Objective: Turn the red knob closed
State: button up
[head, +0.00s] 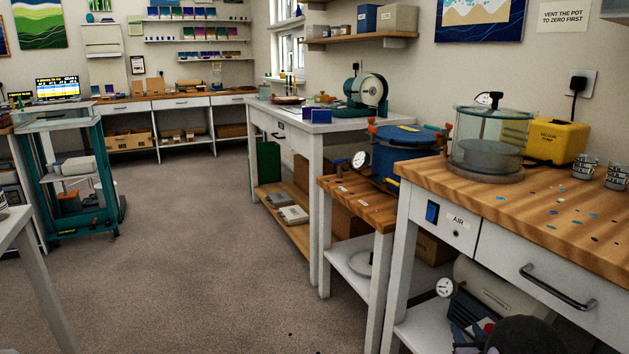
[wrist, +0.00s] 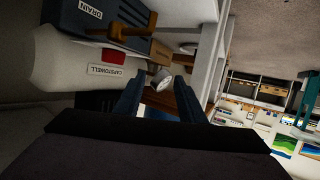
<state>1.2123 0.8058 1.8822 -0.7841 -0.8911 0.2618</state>
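A small red part (head: 487,327) shows low by the air tank (head: 500,291) in the head view, partly hidden behind a dark rounded shape at the bottom edge. In the wrist view, turned on its side, a red patch (wrist: 114,55) sits on the pale tank (wrist: 70,60) above its name label. I cannot tell whether either is the red knob. My gripper (wrist: 158,88) is open and empty in the wrist view, its two dark fingers apart. A round gauge (wrist: 161,80) shows in the gap, apparently beyond the fingertips.
A dark box labelled DRAIN (wrist: 95,22) and an orange-brown bar (wrist: 133,31) are close by the tank. The tank stands under a wood-topped bench (head: 560,200) with a drawer. A blue pot (head: 398,153) and glass chamber (head: 488,140) are above. The carpet (head: 190,260) is open.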

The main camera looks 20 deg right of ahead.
jog(key=w+a+r+n+g+y+p, duration=0.1)
jog(key=w+a+g+y, duration=0.15)
jog(key=a, duration=1.05)
jog(key=w+a+r+n+g+y+p, duration=0.1)
jog(key=w+a+r+g+y, duration=0.2)
jog(key=a, duration=0.9)
jog(key=s+a+n+g+y+p, duration=0.1)
jog(key=s+a+g, duration=0.1)
jog(key=s+a, duration=0.5)
jog(key=s+a+n+g+y+p, duration=0.15)
jog(key=s+a, duration=0.25)
jog(key=a, duration=0.6)
jog(key=s+a+n+g, duration=0.2)
jog(key=s+a, duration=0.3)
jog(key=a, duration=0.4)
notch_tip(320, 180, up, 39)
jog(key=s+p, duration=0.1)
jog(key=p, duration=3.7)
jog(key=shift+s+f+g, duration=0.15)
jog(key=shift+g, duration=0.25)
jog(key=shift+m, duration=0.25)
